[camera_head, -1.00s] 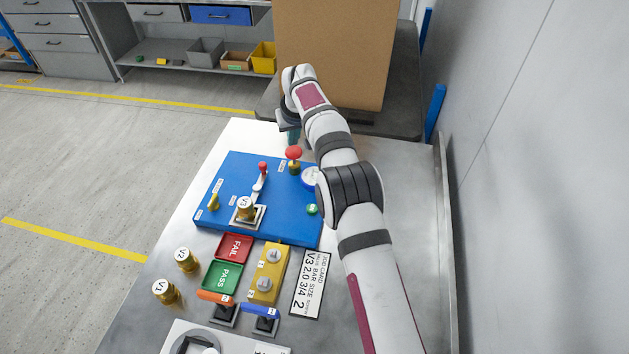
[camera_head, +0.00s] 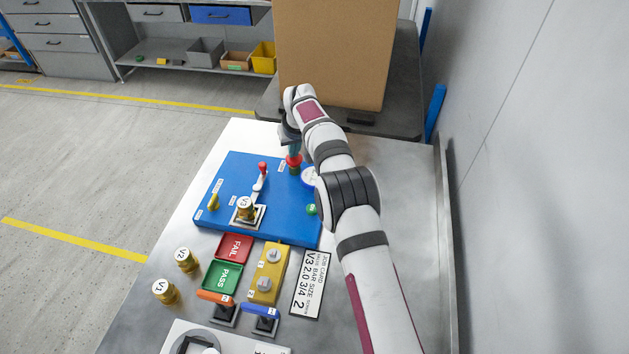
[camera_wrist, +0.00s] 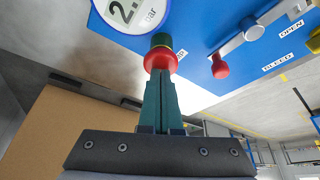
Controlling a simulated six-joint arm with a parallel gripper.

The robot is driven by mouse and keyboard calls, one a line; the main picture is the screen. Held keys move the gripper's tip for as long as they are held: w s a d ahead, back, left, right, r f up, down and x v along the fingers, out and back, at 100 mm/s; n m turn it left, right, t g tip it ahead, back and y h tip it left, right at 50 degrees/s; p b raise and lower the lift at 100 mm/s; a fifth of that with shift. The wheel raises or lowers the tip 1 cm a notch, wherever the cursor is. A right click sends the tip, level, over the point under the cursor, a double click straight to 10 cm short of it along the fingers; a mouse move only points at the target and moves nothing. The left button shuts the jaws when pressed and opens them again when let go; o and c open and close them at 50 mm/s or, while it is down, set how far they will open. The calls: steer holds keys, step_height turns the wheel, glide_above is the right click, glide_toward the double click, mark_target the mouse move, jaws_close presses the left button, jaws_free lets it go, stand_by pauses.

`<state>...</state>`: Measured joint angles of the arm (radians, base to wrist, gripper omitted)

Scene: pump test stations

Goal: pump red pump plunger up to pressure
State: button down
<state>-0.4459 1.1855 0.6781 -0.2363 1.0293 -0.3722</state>
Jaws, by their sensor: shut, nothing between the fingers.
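The red pump plunger (camera_head: 293,162) stands near the back right of the blue station board (camera_head: 224,192). Its red knob also shows in the wrist view (camera_wrist: 160,60), close above a green and brass collar (camera_wrist: 161,41). My gripper (camera_head: 293,151) is above the knob with its teal fingers shut together and empty. In the wrist view the fingertips (camera_wrist: 160,76) meet the top of the knob and appear to press on it. The pressure gauge (camera_wrist: 127,10) is beside the plunger; its face is partly cut off in the wrist view and partly behind my arm in the head view.
A red-knobbed lever (camera_head: 261,175) and valve V3 (camera_head: 245,208) are on the board, left of the plunger. Valves V1 (camera_head: 165,291) and V2 (camera_head: 187,260), FAIL (camera_head: 236,247) and PASS (camera_head: 223,275) trays are in front. A large cardboard box (camera_head: 333,55) stands behind.

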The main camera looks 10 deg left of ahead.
steer(key=shift+r, duration=2.15)
step_height(320, 180, up, 5)
